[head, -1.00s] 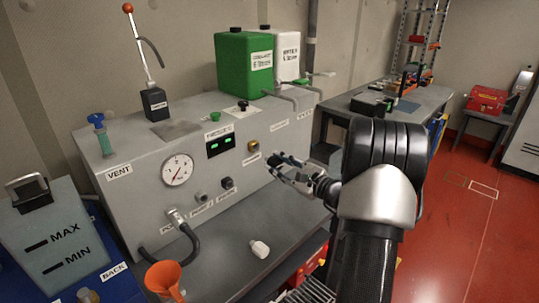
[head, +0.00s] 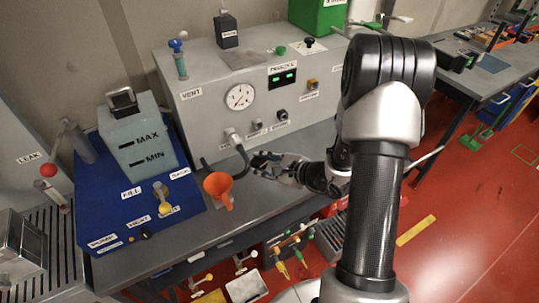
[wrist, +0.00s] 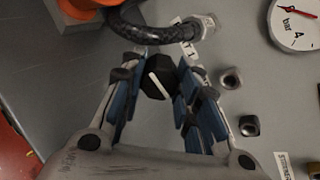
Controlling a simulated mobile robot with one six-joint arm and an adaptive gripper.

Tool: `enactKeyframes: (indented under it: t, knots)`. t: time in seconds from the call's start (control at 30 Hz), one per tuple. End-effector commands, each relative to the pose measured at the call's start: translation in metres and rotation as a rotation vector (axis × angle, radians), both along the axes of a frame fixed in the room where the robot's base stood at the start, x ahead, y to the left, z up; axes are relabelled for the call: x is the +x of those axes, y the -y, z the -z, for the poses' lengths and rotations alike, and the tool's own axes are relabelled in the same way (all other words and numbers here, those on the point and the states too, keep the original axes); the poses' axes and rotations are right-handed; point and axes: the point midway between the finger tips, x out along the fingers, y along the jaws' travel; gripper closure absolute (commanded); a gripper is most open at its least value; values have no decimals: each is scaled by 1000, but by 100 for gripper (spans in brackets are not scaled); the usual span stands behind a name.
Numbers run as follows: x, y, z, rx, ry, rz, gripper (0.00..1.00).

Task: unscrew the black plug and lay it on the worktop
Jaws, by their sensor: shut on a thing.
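The plug sits between the blue-padded fingers, apart from the panel. In the head view the fingers are dark and small, and I cannot make out the plug clearly. I cannot tell the exact height above the worktop.
A black hose (head: 242,157) curves down from the panel beside the fingers. The pressure gauge (head: 239,97) and small ports (head: 282,115) are above. A blue tray (head: 98,205) with a tank is farther left.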

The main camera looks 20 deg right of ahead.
Motion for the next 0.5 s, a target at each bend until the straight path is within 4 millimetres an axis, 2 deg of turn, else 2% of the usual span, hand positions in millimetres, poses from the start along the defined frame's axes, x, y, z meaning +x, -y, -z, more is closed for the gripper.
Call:
enactKeyframes:
  t: [0.5]
  knots:
    - [0,1,45,2,0,1,100]
